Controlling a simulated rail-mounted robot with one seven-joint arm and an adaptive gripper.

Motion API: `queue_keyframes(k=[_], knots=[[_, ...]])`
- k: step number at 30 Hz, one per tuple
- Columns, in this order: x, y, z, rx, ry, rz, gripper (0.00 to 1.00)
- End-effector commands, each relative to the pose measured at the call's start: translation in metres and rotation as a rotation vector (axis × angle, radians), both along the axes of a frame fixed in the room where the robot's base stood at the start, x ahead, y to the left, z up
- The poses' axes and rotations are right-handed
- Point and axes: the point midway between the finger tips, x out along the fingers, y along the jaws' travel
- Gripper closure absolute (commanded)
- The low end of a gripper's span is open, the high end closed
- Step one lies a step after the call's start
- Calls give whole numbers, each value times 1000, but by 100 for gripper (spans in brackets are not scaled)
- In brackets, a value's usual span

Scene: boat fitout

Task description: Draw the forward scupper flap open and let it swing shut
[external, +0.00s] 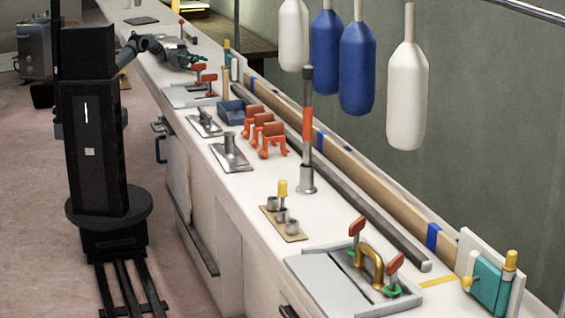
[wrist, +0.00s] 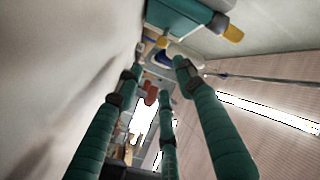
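A teal flap with a yellow knob (external: 227,46) stands against a white plate (external: 237,66) at the far part of the bench. A second teal flap (external: 487,285) with a yellow knob (external: 511,259) is at the near right end. The frames do not label which is forward. My gripper (external: 201,62) is over the far bench, left of the far flap and apart from it. In the wrist view its teal fingers (wrist: 158,76) are spread with nothing held. A teal flap (wrist: 182,17) with a yellow knob (wrist: 232,33) shows beyond the fingertips.
Red-handled clamps (external: 210,76) on a grey hatch stand just below my gripper. A blue bin (external: 231,112), orange clamps (external: 268,130) and an upright pole (external: 307,140) stand farther along the bench. White and blue fenders (external: 357,70) hang above its back edge.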

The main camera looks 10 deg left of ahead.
Motion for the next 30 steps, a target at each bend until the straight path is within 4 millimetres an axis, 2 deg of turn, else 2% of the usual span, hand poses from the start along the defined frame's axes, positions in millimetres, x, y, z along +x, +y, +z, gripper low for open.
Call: queue_keyframes(k=[6,17,23,30], knots=[[17,21,0,0,0,-1,62],[19,24,0,0,1,-1,62],[11,15,1,0,0,-5,62],[-14,-16,0,2,1,-4,62]])
